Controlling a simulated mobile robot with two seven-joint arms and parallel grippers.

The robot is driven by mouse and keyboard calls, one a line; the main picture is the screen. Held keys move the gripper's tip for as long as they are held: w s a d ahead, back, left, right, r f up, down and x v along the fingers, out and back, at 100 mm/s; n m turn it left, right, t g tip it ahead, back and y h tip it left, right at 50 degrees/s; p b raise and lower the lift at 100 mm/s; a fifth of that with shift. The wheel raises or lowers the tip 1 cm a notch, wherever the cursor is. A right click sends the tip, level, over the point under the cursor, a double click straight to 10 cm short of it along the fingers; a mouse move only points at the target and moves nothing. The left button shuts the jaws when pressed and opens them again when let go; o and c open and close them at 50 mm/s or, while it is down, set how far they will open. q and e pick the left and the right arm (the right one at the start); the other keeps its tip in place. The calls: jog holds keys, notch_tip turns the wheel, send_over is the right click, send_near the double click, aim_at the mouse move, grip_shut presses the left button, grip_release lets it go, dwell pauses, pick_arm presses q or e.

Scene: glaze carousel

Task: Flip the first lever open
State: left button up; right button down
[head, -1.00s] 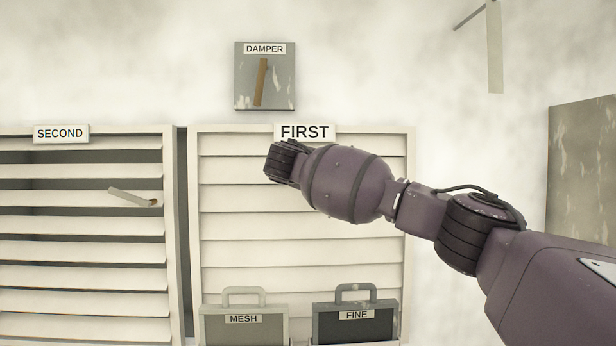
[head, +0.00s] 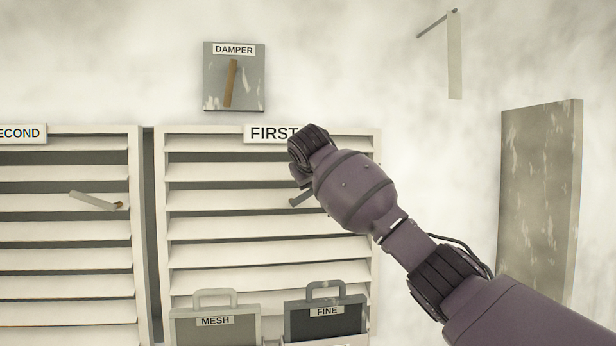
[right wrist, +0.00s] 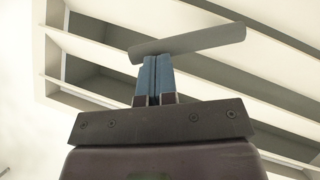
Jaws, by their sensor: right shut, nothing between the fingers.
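The FIRST louvre (head: 240,225) stands in the middle of the head view, its slats tilted with dark gaps between them. Its grey lever (head: 299,198) shows only in part, as my right wrist covers the rest. In the right wrist view the lever (right wrist: 190,42) is a slanted bar just beyond the fingertips. My right gripper (right wrist: 154,60) is shut and empty, its blue fingers close to the lever; I cannot tell if they touch. In the head view its fingers are hidden behind my wrist. My left gripper is not in view.
The SECOND louvre (head: 65,228), also with gaps, has its own lever (head: 95,200). The DAMPER plate (head: 216,85) is above. MESH (head: 215,333) and FINE (head: 328,322) cases stand low in front of FIRST. A grey panel (head: 540,190) is at right.

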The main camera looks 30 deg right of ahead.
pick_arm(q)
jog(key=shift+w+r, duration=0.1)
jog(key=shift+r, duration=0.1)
pick_arm(e)
jog(key=shift+s+d+f+m+y, duration=0.1)
jog(key=shift+d+f+m+y, duration=0.4)
jog(key=shift+y, duration=0.1)
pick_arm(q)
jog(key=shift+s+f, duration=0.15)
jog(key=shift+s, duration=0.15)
pick_arm(e)
jog(key=shift+r, duration=0.1)
